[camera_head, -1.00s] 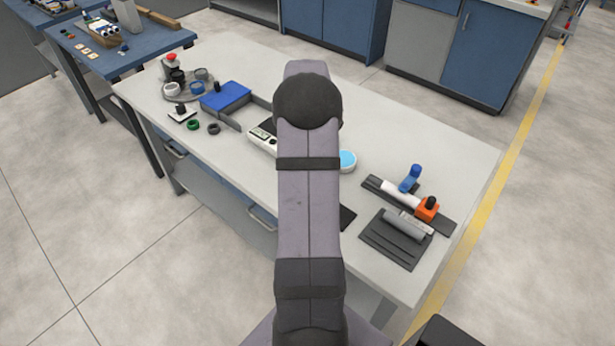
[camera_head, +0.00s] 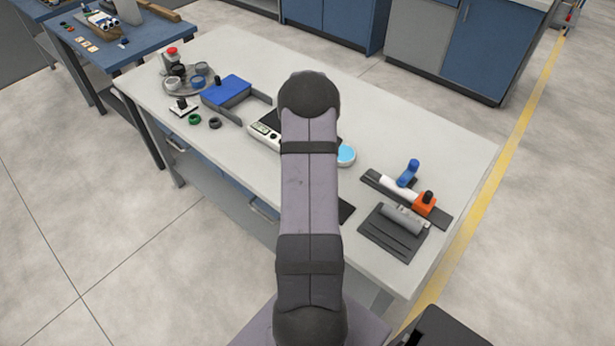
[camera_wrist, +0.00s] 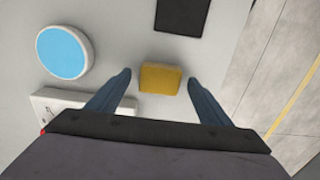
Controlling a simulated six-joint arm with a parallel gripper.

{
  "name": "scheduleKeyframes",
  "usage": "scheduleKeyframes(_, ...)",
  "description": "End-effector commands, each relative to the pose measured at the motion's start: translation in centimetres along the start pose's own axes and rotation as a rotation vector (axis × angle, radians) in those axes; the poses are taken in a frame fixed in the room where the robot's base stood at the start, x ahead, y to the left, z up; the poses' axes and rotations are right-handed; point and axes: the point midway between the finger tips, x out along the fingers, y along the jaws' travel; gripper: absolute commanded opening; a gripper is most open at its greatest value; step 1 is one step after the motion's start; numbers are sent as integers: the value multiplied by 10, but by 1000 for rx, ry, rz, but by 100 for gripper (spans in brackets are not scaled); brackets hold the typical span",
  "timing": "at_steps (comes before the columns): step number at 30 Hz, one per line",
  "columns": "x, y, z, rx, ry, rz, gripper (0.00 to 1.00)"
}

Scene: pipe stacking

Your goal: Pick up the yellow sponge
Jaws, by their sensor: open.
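The yellow sponge (camera_wrist: 159,79) lies on the table in the wrist view, a small block ahead of my gripper. My gripper (camera_wrist: 160,82) is open, with one blue finger to the left of the sponge and one to the right. Clear gaps show between the sponge and both fingers. In the head view my own arm hides the sponge and the gripper. I cannot tell how high the fingers are above the table.
A round white container with a light blue top (camera_wrist: 65,52) lies left of the sponge, and it also shows in the head view (camera_head: 346,155). A black pad (camera_wrist: 181,16) lies beyond the sponge. A white device (camera_wrist: 70,106) is near the left finger. A dark rack with pipes (camera_head: 395,232) stands at right.

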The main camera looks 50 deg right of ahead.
Motion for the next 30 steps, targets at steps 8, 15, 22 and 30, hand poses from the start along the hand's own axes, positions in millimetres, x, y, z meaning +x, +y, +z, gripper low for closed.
scheduleKeyframes(8, 9, 0, 0, 0, 1, 1, 73)
scheduleKeyframes(15, 8, 0, 0, 0, 1, 1, 37)
scheduleKeyframes(22, 8, 0, 0, 0, 1, 1, 29)
scheduleKeyframes(30, -2, 1, -1, 0, 3, 4, 29)
